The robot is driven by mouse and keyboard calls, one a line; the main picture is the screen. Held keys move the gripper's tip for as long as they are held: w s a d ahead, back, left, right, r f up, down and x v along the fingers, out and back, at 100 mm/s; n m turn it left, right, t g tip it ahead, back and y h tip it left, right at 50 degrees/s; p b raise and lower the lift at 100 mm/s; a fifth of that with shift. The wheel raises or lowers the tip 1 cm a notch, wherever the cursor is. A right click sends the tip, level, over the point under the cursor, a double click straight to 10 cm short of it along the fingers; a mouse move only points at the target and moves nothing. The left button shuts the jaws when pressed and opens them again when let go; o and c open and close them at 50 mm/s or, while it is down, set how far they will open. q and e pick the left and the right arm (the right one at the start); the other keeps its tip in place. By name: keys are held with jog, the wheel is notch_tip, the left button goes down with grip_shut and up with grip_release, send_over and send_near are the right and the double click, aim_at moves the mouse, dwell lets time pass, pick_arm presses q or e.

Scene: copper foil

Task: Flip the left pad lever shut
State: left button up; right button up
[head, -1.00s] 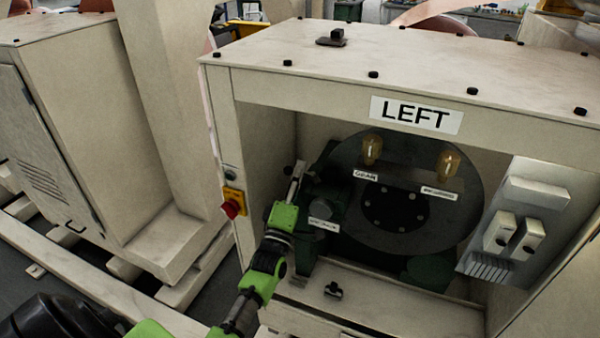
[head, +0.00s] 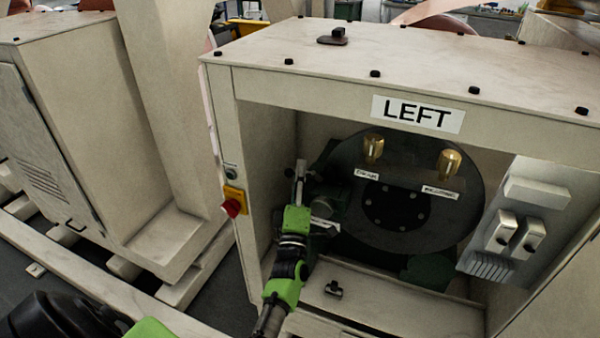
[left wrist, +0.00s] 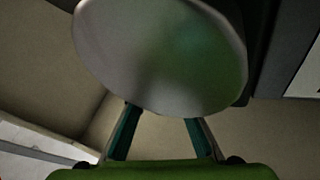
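The machine housing marked LEFT (head: 330,92) has an open front with a large dark disc (head: 440,225) inside. My left gripper (head: 300,180) reaches into the left side of this opening, beside dark green machinery (head: 335,182). I cannot clearly tell the pad lever from the gripper and machinery there. In the left wrist view, a large pale grey round face (left wrist: 160,55) stands very close; I cannot tell whether it belongs to the lever. It hides the fingertips. The visible finger parts are apart at their bases and lean together. My right gripper is out of view.
A yellow switch box with a red knob (head: 231,207) sits on the left front post. Two brass cups (head: 449,162) are on the disc. A light switch panel (head: 512,232) stands at right. A small black fitting (head: 333,289) is on the lower ledge.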

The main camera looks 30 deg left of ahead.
pick_arm(q)
jog(key=shift+r, duration=0.1)
jog(key=v, duration=1.2)
